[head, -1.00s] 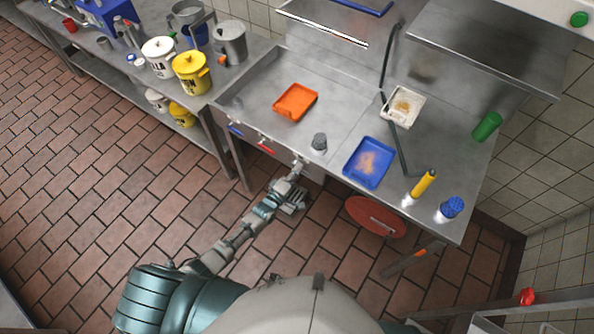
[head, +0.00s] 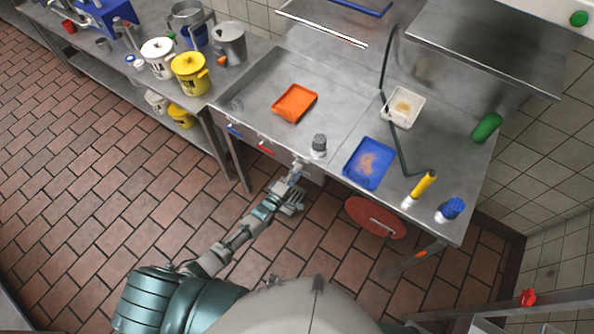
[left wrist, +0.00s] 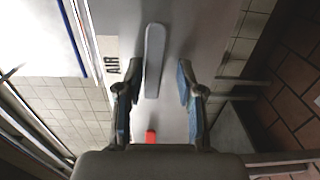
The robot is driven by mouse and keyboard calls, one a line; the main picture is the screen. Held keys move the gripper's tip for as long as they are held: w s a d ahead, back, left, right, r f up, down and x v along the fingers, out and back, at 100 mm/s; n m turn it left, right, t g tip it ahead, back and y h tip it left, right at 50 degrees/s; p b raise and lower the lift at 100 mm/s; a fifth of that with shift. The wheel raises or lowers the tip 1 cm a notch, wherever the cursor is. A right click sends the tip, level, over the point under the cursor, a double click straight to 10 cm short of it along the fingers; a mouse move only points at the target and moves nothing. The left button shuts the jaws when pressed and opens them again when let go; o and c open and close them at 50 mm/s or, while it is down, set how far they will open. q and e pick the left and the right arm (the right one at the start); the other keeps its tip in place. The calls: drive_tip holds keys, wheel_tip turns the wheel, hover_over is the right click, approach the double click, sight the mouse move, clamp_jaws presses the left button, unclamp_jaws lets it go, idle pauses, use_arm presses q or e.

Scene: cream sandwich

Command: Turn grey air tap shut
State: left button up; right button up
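The grey air tap (left wrist: 154,60) shows in the left wrist view as a long rounded grey lever on the metal front panel, with an AIR label (left wrist: 112,66) beside it. My left gripper (left wrist: 160,78) is open, with one finger on each side of the lever's near part. I cannot tell whether either finger touches it. In the head view my left gripper (head: 294,185) is at the counter's front edge, largely covering the tap. My right gripper is not in view.
A red tap (head: 265,148) and a blue tap (head: 235,130) are on the same panel to the left. A dark grey knobbed object (head: 319,143), an orange tray (head: 295,103) and a blue tray (head: 368,163) are on the counter. A red disc (head: 375,217) is below it.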

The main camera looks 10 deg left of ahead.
use_arm(q)
drive_tip(key=shift+w+a+r, duration=0.1)
drive_tip(key=shift+w+r, duration=0.05)
drive_tip(key=shift+r, duration=0.05)
drive_tip(key=v, duration=1.2)
drive_tip(key=shift+a+f, duration=0.1)
drive_tip(key=shift+f, duration=0.05)
